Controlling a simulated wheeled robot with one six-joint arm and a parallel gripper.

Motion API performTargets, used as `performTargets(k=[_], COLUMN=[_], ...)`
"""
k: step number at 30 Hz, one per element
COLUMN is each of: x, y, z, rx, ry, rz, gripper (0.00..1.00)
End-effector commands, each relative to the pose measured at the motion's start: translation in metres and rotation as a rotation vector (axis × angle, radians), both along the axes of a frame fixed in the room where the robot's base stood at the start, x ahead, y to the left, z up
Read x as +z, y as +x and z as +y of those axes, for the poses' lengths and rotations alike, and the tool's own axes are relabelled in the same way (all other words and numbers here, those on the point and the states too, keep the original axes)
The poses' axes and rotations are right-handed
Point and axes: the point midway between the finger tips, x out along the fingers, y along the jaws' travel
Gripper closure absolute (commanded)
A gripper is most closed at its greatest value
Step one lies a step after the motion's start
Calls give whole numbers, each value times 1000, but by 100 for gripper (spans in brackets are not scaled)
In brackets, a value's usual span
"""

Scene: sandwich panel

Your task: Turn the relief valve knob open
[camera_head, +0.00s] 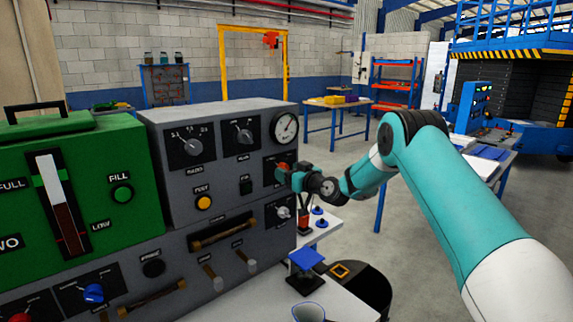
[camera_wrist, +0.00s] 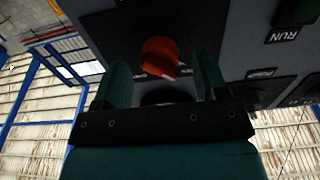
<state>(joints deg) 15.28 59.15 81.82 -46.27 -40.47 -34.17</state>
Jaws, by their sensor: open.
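The orange-red knob (camera_head: 281,169) sits on the right side of the grey panel's front, below the round gauge; I take it to be the relief valve knob. It shows large in the wrist view (camera_wrist: 159,57), between my two teal fingers. My gripper (camera_head: 287,174) is at the panel face with its jaws open, one finger on each side of the knob. Visible gaps remain between the knob and both fingers. In the head view my gripper partly hides the knob and its label.
The grey panel (camera_head: 220,113) carries other dials, a yellow button (camera_head: 203,203) and a round gauge (camera_head: 285,128). A handle (camera_head: 222,234) sticks out below. A green unit (camera_head: 90,170) stands left. A blue-topped stand (camera_head: 305,259) is below right.

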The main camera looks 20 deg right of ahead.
Motion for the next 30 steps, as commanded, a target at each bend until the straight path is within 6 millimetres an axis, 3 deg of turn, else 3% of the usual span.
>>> performTargets(k=[6,14,21,30], x=[0,-1,0,-1], y=[13,14,14,14], z=[4,4,4,4], rx=[-1,-1,-1,-1], ry=[1,0,0,26], rz=[0,0,0,8], gripper=[34,34,83,83])
